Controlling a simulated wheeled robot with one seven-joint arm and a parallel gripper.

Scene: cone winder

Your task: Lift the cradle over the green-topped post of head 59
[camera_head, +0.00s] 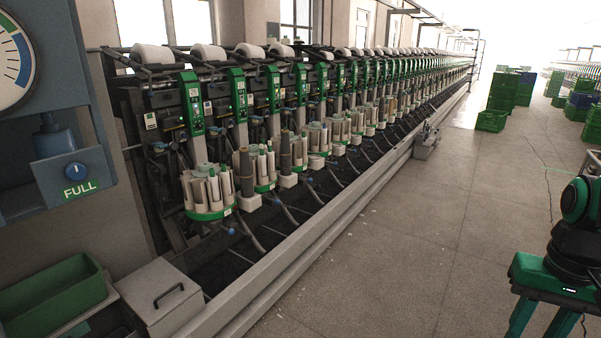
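A long cone winder (330,150) runs from the near left to the far back, with a row of like winding heads. Each near head has a post with a green top (192,104); more green-topped posts (239,95) follow behind it. White cones (153,57) lie in cradles (160,78) along the top of the machine. Head numbers are too small to read, so I cannot tell which head is 59. My gripper is not in view.
Round green-rimmed magazines of pale bobbins (208,192) stick out below the posts. A low grey rail (330,215) edges the machine. A dial panel (45,90) marked FULL, a green bin (55,295) and a grey lidded box (155,297) stand near left.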

